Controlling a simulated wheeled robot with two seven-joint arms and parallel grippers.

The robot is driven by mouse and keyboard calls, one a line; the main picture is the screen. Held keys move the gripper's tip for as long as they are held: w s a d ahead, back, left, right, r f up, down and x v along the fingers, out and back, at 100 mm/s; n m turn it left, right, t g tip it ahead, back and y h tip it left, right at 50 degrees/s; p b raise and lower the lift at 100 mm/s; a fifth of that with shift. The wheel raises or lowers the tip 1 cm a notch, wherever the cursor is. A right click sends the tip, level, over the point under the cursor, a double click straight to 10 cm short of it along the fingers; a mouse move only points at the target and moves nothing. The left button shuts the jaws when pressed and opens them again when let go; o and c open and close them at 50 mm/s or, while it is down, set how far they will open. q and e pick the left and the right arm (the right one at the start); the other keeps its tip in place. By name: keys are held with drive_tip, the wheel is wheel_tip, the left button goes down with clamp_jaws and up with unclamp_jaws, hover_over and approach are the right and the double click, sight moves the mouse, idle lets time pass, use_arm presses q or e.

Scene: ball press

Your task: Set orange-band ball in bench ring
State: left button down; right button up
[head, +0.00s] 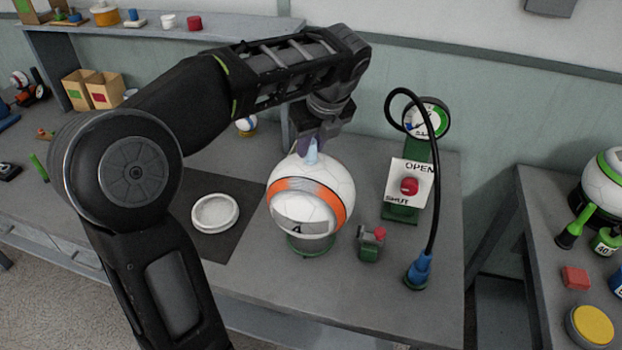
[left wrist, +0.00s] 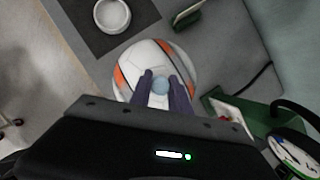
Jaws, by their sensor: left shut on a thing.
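The white ball with an orange band (head: 330,190) is at the middle of the bench, directly over a green ring (head: 310,250). The ball hides most of the ring, and I cannot tell whether it rests fully in it. A light blue knob (head: 311,156) stands on top of the ball. My left gripper (head: 311,148) reaches down from above and is shut on this knob. In the left wrist view its fingers (left wrist: 160,88) sit on either side of the knob, with the ball (left wrist: 147,54) beneath. My right gripper is not in view.
A white round dish (head: 215,213) lies on a dark mat left of the ball. To the right stand a small green valve (head: 370,246), a green stand with an OPEN/SHUT sign (head: 407,183) and gauge (head: 427,118), and a black hose (head: 436,200) with a blue end.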

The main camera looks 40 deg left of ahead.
sight(313, 162)
use_arm(q)
drive_tip(key=shift+f, duration=0.9)
wheel_tip(313, 162, down, 4)
drive_tip(key=shift+r, duration=0.25)
drive_tip(key=shift+f, duration=0.1)
drive_tip(key=shift+f, duration=0.35)
drive_tip(key=c, duration=1.2)
unclamp_jaws()
drive_tip(key=shift+c, duration=0.2)
